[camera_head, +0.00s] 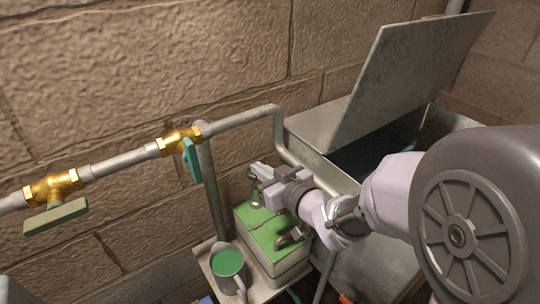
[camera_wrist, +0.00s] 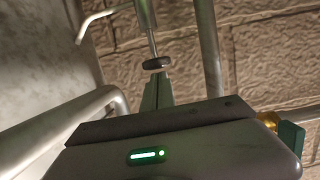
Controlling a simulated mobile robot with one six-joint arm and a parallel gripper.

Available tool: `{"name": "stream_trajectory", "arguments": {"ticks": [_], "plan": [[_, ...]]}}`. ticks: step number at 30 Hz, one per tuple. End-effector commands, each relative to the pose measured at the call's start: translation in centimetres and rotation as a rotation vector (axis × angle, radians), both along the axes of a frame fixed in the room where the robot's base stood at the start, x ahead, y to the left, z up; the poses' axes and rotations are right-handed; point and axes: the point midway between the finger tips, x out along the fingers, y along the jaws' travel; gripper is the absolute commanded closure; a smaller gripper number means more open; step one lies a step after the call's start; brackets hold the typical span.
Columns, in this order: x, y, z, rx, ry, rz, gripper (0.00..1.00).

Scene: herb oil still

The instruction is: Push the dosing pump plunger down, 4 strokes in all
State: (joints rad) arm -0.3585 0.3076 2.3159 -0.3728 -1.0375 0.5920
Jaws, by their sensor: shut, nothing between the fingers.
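The dosing pump is a small metal fitting (camera_head: 256,198) on top of a green-lidded box (camera_head: 262,226), partly hidden by my arm in the head view. In the wrist view, its plunger shows as a thin rod ending in a dark round knob (camera_wrist: 157,64), with the pump's metal barrel (camera_wrist: 145,14) beyond it. My gripper (camera_head: 257,171) is over the pump. It is shut and empty, and its fingertips (camera_wrist: 160,76) are right at the knob's face. I cannot tell whether they touch it.
A mug of green liquid (camera_head: 227,264) stands left of the box on a small stand. A pipe (camera_head: 122,162) with brass valves, one with a teal handle (camera_head: 192,162), runs along the brick wall. An open metal tank with a raised lid (camera_head: 400,80) is behind my arm.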

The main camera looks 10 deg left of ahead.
Motion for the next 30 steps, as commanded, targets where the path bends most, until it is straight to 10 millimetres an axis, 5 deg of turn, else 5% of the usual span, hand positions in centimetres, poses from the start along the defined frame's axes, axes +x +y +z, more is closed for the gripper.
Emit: {"name": "stream_trajectory", "arguments": {"ticks": [11, 19, 30], "plan": [[0.0, 0.0, -0.3, 0.000, 0.000, -0.001, 1.00], [0.0, 0.0, -4.3, 0.001, 0.001, 0.000, 1.00], [-0.1, 0.0, -4.0, -0.002, 0.007, -0.001, 1.00]]}}
